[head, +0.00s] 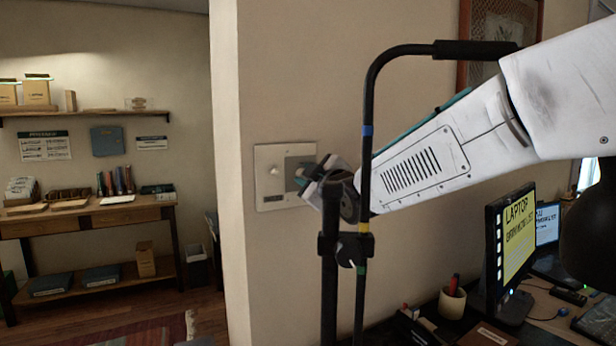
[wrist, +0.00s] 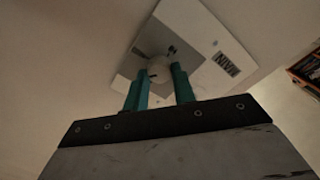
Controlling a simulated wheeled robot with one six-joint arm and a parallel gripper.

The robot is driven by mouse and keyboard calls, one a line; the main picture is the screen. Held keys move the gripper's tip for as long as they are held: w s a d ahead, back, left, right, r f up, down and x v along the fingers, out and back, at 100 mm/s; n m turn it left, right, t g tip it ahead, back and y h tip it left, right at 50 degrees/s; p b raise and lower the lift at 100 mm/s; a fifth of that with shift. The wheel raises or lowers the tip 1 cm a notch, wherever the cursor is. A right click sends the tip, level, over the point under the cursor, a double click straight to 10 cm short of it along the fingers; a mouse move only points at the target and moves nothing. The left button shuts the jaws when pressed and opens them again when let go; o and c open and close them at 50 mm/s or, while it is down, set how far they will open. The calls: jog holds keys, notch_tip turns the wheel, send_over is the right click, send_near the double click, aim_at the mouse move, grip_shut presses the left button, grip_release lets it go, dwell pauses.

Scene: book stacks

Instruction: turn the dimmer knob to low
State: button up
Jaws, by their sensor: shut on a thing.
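A pale wall plate (head: 263,190) is fixed to the cream wall near its left corner. A small white round part (head: 275,171) shows on the plate's left half, and a grey panel is on its right half. My gripper (head: 304,178) reaches the grey panel from the right. In the wrist view the plate (wrist: 203,70) is tilted, and the two teal fingers of my gripper (wrist: 160,74) are shut on the round whitish dimmer knob (wrist: 159,67). A small dark mark shows just above the knob. In the head view my gripper hides the knob, and its exact setting cannot be read.
A black stand with a bent tube (head: 367,130) rises in front of my arm. Below right, a desk holds a monitor (head: 508,250) and a pen cup (head: 452,303). Shelves and a wooden table (head: 90,212) stand in the area at left.

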jog(key=shift+f+n, duration=0.15)
jog(key=shift+n, duration=4.05)
jog(key=o, duration=1)
jog(key=shift+a, duration=0.1)
jog(key=v, duration=0.8)
